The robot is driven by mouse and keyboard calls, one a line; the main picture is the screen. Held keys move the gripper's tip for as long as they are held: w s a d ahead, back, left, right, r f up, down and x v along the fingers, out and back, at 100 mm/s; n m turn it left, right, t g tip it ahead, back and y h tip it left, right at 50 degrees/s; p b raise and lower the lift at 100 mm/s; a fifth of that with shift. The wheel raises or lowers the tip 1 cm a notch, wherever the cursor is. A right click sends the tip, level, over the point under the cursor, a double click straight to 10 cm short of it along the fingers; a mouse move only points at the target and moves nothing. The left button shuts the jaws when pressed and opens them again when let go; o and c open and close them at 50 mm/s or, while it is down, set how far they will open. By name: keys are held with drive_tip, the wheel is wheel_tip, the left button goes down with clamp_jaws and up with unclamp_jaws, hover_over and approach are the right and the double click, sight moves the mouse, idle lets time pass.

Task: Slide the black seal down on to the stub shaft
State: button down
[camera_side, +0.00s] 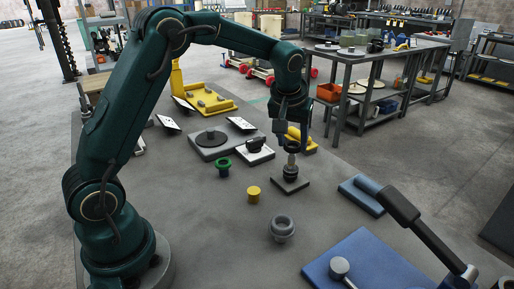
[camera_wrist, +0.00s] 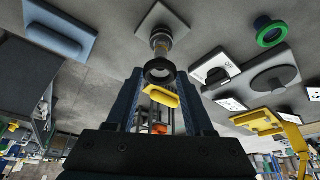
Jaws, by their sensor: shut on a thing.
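My gripper (camera_side: 292,140) is shut on the black seal (camera_wrist: 149,73), a dark ring between the two fingertips in the wrist view. In the side view the seal (camera_side: 291,147) is a small dark band at the fingertips. The stub shaft (camera_side: 290,166) stands upright on a square grey base plate (camera_side: 289,186) directly below my gripper. In the wrist view the stub shaft (camera_wrist: 161,38) lies in line beyond the seal, and the ring overlaps its near end. I cannot tell whether the seal is around the shaft's top or just above it.
A black-handled switch plate (camera_side: 257,156) stands close at left, with a yellow part (camera_side: 300,140) behind. A green flanged ring (camera_side: 223,168), yellow cylinder (camera_side: 254,194) and grey ring (camera_side: 283,230) stand in front. A blue block (camera_side: 358,197) and a long black lever (camera_side: 415,225) are at right.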

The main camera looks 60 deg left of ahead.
sight(291, 153)
drive_tip(key=shift+f, duration=0.15)
drive_tip(key=shift+f, duration=0.65)
drive_tip(key=shift+f, duration=0.15)
drive_tip(key=shift+f, duration=0.75)
drive_tip(key=shift+r, duration=0.1)
idle(0.9)
drive_tip(key=shift+f, duration=1)
unclamp_jaws()
